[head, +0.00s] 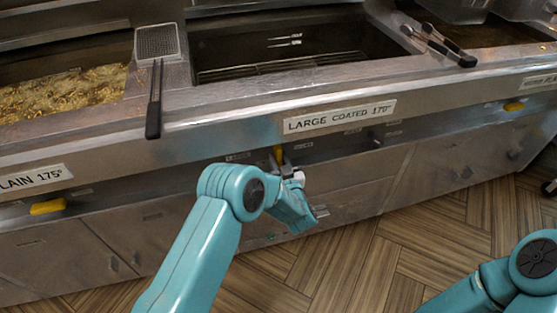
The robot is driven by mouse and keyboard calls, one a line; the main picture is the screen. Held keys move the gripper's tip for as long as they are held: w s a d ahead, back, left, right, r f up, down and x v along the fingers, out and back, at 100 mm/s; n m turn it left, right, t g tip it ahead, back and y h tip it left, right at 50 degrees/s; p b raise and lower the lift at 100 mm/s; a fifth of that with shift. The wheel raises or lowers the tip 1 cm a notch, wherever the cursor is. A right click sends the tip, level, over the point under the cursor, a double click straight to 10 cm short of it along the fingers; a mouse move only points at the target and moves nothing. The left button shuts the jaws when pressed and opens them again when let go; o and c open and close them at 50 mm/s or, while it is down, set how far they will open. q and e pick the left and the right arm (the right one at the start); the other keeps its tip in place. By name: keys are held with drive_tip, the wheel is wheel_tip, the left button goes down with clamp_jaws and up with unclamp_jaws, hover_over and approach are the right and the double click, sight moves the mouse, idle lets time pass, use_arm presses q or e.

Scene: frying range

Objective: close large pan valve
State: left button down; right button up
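The large pan (290,48) is the middle vat, above a label reading "LARGE COATED 170°" (340,117). Its valve shows as a small yellow handle (278,154) on the front panel below that label; the visible part looks upright. My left gripper (283,165) is right at this handle and hides its lower part. I cannot tell whether the fingers touch it or how far apart they are. My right arm enters at the lower right, and its gripper is out of view.
Other yellow handles lie level at the left (48,207) and right (513,106). Cabinet doors (155,238) are below; the wooden floor (340,262) in front is clear.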

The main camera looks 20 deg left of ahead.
drive_tip(key=shift+f, duration=0.1)
use_arm(q)
drive_tip(key=shift+f+n+b, duration=0.15)
drive_tip(key=shift+n+b, duration=0.45)
drive_tip(key=shift+b, duration=0.25)
drive_tip(key=n+b, duration=1)
drive_tip(key=b, duration=0.3)
drive_tip(key=shift+w+d+f+n, duration=0.1)
drive_tip(key=shift+n, duration=0.2)
drive_tip(key=n+b, duration=0.4)
drive_tip(key=b, duration=0.2)
drive_tip(key=shift+r+n+b, duration=0.25)
drive_tip(key=shift+n+b, duration=0.35)
drive_tip(key=shift+b, duration=0.3)
drive_tip(key=shift+r+n+b, duration=0.15)
drive_tip(key=shift+n+b, duration=0.45)
drive_tip(key=shift+b, duration=0.05)
use_arm(e)
drive_tip(key=w+f, duration=0.1)
drive_tip(key=f, duration=1)
drive_tip(key=w+d+f+t, duration=0.1)
drive_tip(key=w+f, duration=0.1)
drive_tip(key=f, duration=1)
drive_tip(key=shift+d+m, duration=0.3)
